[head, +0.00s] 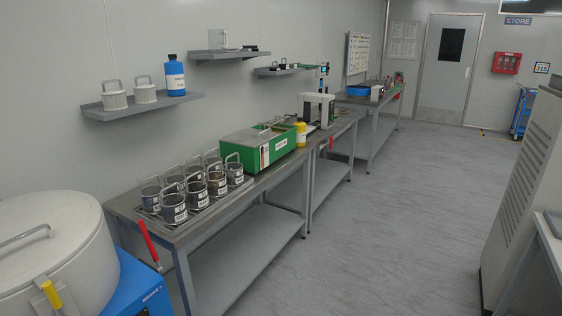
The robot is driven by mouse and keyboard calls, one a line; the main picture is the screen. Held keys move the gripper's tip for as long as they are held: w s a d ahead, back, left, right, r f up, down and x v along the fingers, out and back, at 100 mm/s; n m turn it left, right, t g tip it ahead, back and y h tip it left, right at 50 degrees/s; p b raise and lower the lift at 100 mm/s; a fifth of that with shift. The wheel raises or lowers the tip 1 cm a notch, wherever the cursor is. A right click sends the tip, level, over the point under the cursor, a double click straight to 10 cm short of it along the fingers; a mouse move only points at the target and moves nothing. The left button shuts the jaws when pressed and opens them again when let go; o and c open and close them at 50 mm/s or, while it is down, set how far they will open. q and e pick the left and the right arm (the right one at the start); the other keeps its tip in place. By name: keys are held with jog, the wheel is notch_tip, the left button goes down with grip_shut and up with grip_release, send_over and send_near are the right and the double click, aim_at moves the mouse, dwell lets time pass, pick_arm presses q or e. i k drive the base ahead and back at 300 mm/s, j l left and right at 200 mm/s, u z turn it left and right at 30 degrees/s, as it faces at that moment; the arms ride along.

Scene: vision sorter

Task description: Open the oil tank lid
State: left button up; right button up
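A green box-shaped tank (283,145) stands on the long metal bench, a little left of the picture's middle. It looks like the oil tank, but its label is too small to read. A grey lid (258,133) with a raised handle lies flat on its top and appears closed. The inside of the tank is hidden. Neither of my grippers shows in the head view, and nothing touches the tank or its lid.
Several handled metal pots (173,208) stand on the bench left of the tank. A yellow bottle (300,134) is just right of it. A white round vessel (60,255) fills the lower left corner. The floor (370,230) right of the benches is clear.

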aim_at(248, 137)
jog(key=i+l+u, duration=0.3)
jog(key=i+l, duration=0.15)
jog(key=i+l+u, duration=0.25)
jog(key=i+l, duration=0.35)
